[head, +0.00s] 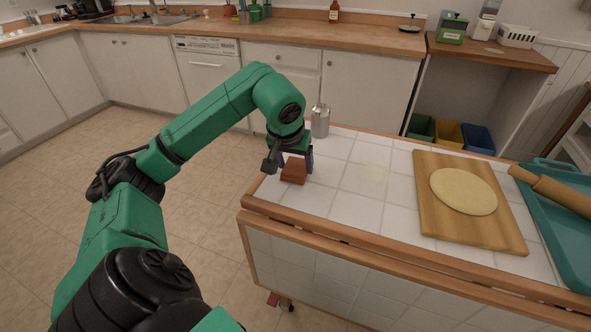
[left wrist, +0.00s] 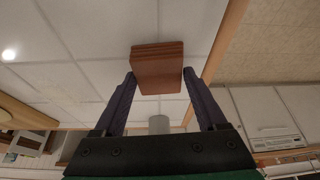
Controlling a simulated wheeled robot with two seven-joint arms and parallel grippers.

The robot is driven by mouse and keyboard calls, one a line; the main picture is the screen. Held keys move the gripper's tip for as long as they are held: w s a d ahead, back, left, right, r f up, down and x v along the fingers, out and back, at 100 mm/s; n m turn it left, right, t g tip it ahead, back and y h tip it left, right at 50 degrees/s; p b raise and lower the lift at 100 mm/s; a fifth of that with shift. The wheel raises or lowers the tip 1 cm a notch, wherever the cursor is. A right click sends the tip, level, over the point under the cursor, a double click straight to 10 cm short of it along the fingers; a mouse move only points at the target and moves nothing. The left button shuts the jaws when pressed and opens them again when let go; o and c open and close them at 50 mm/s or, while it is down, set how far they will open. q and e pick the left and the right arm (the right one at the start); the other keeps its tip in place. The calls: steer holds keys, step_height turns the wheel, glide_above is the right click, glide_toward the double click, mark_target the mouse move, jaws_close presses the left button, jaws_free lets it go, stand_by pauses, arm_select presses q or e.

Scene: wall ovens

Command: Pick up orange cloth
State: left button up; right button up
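The orange cloth (head: 293,171) is a small folded, brick-like stack on the white tiled top of the cart, near its left corner. My left gripper (head: 291,160) is over it, pointing down. In the left wrist view the cloth (left wrist: 158,66) shows its layered edge between the two dark fingertips. The fingers are spread wide, one on each side of the cloth, with little or no gap. I cannot tell whether they touch it. My right gripper is not in view.
A metal shaker (head: 320,121) stands just behind the gripper at the cart's back edge. A wooden board (head: 470,235) with flat dough (head: 463,191) lies to the right, beside a teal tray (head: 575,235) with a rolling pin (head: 555,191). The tiles between cloth and board are clear.

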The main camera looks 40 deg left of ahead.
mark_target(295, 168)
arm_select(q)
step_height(295, 168, up, 20)
steer(key=p, duration=0.8)
